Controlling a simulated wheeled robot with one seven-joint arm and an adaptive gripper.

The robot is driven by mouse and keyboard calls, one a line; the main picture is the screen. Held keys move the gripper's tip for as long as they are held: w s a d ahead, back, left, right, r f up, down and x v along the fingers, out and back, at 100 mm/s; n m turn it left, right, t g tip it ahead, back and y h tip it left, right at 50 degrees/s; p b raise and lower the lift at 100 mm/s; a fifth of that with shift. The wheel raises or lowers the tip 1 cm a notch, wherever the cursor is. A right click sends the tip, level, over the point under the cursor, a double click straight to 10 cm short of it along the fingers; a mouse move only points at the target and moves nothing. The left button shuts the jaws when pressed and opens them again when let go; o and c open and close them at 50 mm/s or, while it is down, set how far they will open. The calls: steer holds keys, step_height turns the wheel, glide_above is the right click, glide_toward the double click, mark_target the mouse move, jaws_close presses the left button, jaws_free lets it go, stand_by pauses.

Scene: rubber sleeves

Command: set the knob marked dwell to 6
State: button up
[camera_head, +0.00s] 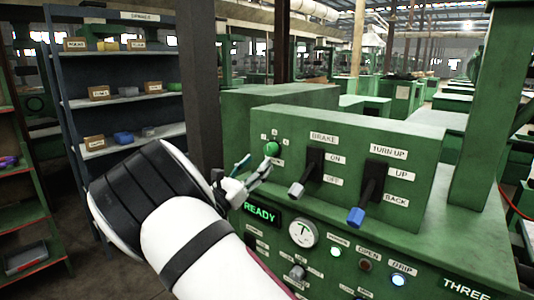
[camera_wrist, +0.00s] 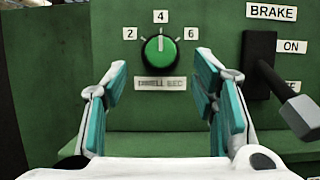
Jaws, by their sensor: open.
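The dwell knob (camera_wrist: 158,55) is a round green knob with a black surround on the green panel, with a label reading "DWELL SEC" below it. Marks 2, 4 and 6 sit left, above and right of it. Its white pointer line stands upright, at the 4. The knob also shows in the head view (camera_head: 271,148). My gripper (camera_wrist: 160,90) is open, its two teal-padded fingers apart, left and right of the knob in the picture. It looks to be short of the knob, not touching it. In the head view my gripper (camera_head: 256,172) is close to the panel.
The brake lever (camera_head: 309,172) stands close to the right of the knob and my gripper, with the turn-up lever (camera_head: 370,190) farther right. Below are a READY display (camera_head: 260,213), a dial (camera_head: 303,233) and lamps. A shelf (camera_head: 115,100) with boxes stands at the left.

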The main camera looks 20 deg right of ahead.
mark_target(268, 153)
steer(key=shift+x, duration=2.75)
steer(key=shift+c, duration=0.6)
steer(key=c, duration=1)
